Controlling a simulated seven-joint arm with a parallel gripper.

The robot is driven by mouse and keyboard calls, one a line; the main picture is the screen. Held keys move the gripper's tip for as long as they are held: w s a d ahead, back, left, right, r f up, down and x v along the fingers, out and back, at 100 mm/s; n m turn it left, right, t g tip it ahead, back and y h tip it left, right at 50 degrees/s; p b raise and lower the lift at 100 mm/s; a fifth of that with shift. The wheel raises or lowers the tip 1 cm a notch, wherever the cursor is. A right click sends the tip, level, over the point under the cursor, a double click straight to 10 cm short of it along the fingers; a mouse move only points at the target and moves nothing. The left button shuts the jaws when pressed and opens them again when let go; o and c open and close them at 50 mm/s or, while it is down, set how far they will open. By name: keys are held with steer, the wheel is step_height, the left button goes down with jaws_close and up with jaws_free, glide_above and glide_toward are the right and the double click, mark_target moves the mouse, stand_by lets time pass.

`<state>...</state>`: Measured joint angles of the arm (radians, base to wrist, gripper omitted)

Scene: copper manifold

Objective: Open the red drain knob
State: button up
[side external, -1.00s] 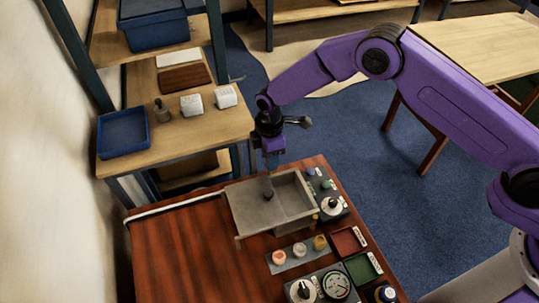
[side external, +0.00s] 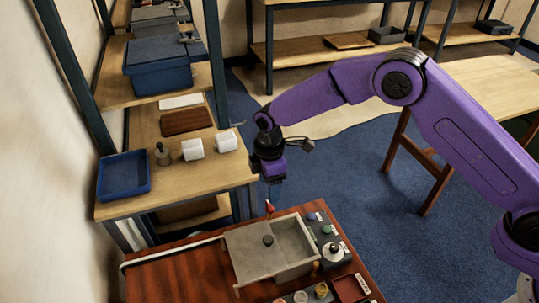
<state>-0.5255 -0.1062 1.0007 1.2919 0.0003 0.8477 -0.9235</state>
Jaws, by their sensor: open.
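A small red knob (side external: 269,207) stands at the back edge of a grey box-shaped basin (side external: 303,263). A grey lid with a dark round knob (side external: 267,240) covers the basin's left part, and the right part is open. My gripper (side external: 270,190) points down just above the red knob. Its jaws are open, though the fingers are small and dark here. I cannot tell whether they touch the red knob or are apart from it.
A panel with round controls (side external: 333,251) stands right of the basin. Small cups (side external: 301,297) and a red tray (side external: 350,288) are in front. A shelf at left holds a blue tray (side external: 124,176) and white blocks (side external: 192,149).

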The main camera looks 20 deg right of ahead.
step_height(320, 180, up, 10)
stand_by(0.4)
steer(key=shift+r, duration=0.15)
